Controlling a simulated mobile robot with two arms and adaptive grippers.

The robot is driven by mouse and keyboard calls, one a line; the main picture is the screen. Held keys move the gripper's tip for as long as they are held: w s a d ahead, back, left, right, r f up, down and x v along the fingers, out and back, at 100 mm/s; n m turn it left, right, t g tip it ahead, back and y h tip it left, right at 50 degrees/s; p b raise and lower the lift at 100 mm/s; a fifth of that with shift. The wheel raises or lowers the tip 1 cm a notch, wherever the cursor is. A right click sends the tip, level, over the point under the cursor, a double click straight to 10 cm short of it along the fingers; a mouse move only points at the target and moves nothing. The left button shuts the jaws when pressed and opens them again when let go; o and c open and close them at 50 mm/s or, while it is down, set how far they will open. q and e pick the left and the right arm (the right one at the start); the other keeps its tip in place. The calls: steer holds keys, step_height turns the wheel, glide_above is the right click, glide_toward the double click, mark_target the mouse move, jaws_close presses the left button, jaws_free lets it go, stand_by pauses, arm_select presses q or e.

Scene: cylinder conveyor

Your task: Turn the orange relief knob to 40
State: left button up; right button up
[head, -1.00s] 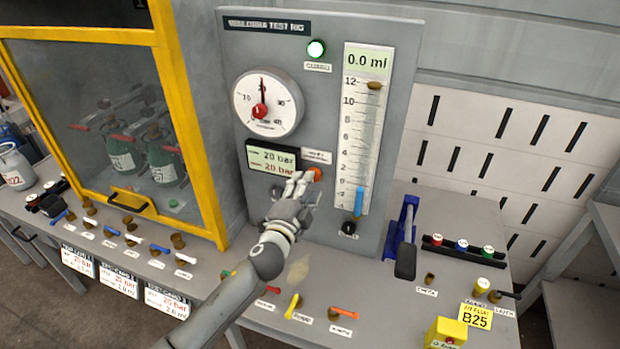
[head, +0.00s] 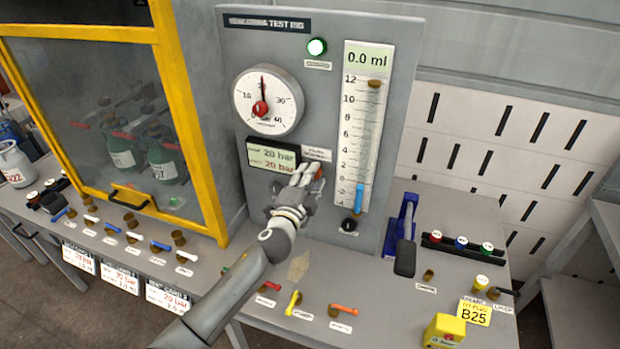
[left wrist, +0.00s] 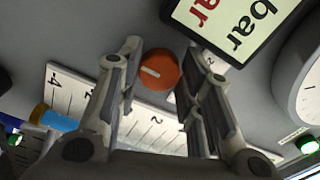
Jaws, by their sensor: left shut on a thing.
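The orange relief knob (head: 319,172) sits on the grey rig panel, right of the pressure display, mostly hidden by my fingers in the head view. In the left wrist view the knob (left wrist: 160,70) is a round orange disc with a white pointer mark, between my two fingers. My left gripper (head: 308,172) is shut on the knob. The display (head: 271,157) reads 20 bar in black and 20 bar in red. My right gripper is in neither view.
Right of the knob is a scale (head: 360,130) under a 0.0 ml readout. A blue lever (head: 403,228) and small coloured valve levers stand on the bench. A yellow-framed cabinet (head: 185,120) is left.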

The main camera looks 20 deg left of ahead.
arm_select(q)
steer(key=shift+m, duration=0.4)
steer(key=o, duration=0.7)
steer(key=shift+o, duration=0.2)
steer(key=s, duration=1.2)
steer(key=shift+a, duration=0.2)
